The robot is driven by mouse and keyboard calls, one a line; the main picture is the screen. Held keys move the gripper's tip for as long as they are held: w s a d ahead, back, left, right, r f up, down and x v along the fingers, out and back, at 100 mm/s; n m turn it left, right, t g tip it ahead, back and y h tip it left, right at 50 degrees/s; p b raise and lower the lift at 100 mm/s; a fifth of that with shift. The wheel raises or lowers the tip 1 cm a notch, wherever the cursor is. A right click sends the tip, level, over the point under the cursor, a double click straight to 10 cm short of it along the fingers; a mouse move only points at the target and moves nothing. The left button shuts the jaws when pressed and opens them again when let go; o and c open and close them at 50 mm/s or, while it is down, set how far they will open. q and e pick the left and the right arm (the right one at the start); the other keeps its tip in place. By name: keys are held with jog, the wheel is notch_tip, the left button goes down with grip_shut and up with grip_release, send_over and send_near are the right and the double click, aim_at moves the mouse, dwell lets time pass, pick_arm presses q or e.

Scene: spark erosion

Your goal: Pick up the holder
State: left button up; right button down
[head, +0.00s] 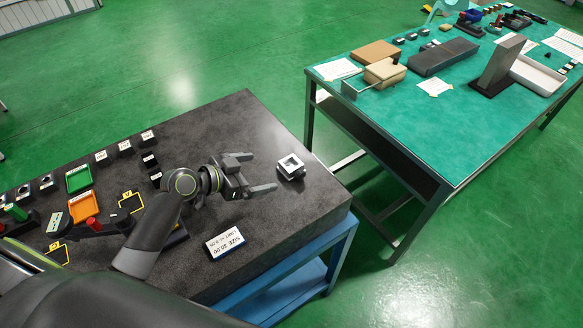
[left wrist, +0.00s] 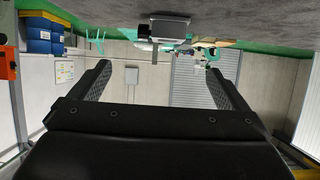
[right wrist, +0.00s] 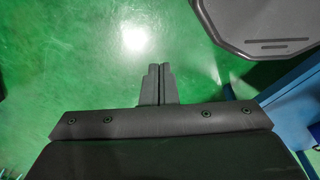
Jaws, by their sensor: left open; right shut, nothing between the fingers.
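The holder (head: 291,167), a small silver-white square block with a square opening, sits on the dark stone table (head: 240,115) near its right edge. My left gripper (head: 260,172) is open and empty, just left of the holder with its fingers pointing toward it. In the left wrist view, which appears upside down, the holder (left wrist: 170,27) hangs from the table surface at the top, ahead of and between the two spread fingers. My right gripper (right wrist: 158,68) is shut and empty over green floor, away from the table. It is not seen in the head view.
A white size sign (head: 225,243) lies in front of my left arm. A green tray (head: 79,179), an orange tray (head: 84,207) and several small labelled blocks stand at the left. A second bench with a green top (head: 420,125) stands across a floor gap. The stone around the holder is clear.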

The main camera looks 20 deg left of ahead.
pick_arm(q)
jog(key=b, duration=0.1)
send_near(298, 165)
jog(key=shift+w+f, duration=0.6)
jog(key=shift+f, duration=0.1)
jog(key=shift+w+d+f, duration=0.1)
jog(key=shift+w+d, duration=0.1)
jog(key=shift+w, duration=0.05)
jog(key=shift+w+d, duration=0.1)
jog(key=shift+w, duration=0.05)
jog(key=shift+w+d+f+b, duration=0.2)
jog(key=shift+b, duration=0.15)
jog(key=b+x, duration=0.1)
jog(key=x, duration=0.2)
jog(key=shift+w+d+f, duration=0.15)
jog(key=shift+d, duration=0.05)
jog(key=shift+w+d+f, duration=0.15)
jog(key=shift+w+d, duration=0.15)
jog(key=shift+w, duration=0.05)
pick_arm(e)
jog(key=f, duration=0.1)
jog(key=w+f, duration=0.2)
jog(key=shift+a+f, duration=0.35)
pick_arm(q)
jog(key=shift+s+a, duration=0.1)
jog(key=shift+c, duration=1)
jog(key=c, duration=1)
pick_arm(e)
jog(key=shift+w, duration=0.1)
